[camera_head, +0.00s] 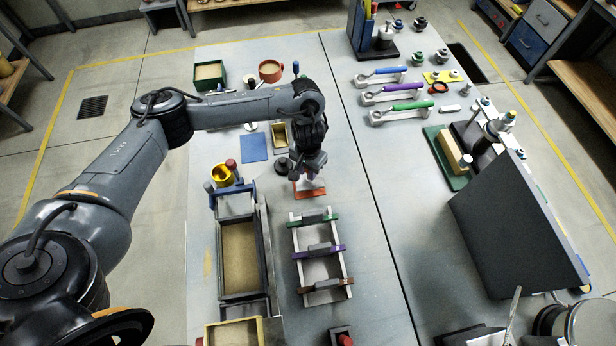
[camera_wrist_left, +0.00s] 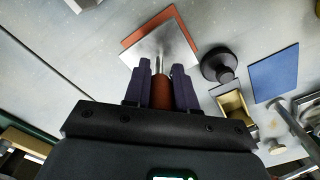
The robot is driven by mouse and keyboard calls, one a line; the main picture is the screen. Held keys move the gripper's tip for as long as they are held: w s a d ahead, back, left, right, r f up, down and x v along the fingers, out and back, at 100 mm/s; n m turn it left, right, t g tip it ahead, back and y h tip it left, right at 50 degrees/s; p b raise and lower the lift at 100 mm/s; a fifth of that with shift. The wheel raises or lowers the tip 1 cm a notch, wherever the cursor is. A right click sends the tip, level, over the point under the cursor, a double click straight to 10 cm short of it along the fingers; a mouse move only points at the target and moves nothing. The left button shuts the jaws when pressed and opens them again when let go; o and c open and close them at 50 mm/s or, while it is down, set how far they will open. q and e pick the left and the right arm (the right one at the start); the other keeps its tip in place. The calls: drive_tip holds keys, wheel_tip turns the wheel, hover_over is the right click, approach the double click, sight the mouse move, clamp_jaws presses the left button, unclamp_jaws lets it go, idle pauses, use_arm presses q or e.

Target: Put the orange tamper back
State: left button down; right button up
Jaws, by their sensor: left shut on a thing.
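My left gripper (camera_head: 309,170) is shut on the orange handle (camera_wrist_left: 160,92) of the tamper, as the left wrist view shows. The tamper's square metal plate (camera_wrist_left: 163,46) is at the far end of a short metal rod, beyond the fingertips. An orange square mat (camera_head: 308,191) lies on the table below; its edge (camera_wrist_left: 131,41) shows past one side and a corner of the plate in the left wrist view. The plate overlaps most of the mat. I cannot tell whether the plate touches it. My right gripper is not in view.
A black round knobbed piece (camera_wrist_left: 219,66) stands close beside the mat. A blue mat (camera_head: 255,148) and a small sand box (camera_head: 279,136) are near. A rack with coloured clamps (camera_head: 320,249) and a sand-filled tank (camera_head: 240,257) stand on the near side. Table right of the mat is clear.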

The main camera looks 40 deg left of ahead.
use_arm(q)
wheel_tip(320, 180, down, 4)
drive_tip(key=shift+r+b, duration=0.15)
drive_tip(key=shift+b, duration=0.75)
drive_tip(key=shift+r, duration=0.1)
drive_tip(key=c, duration=0.9)
unclamp_jaws()
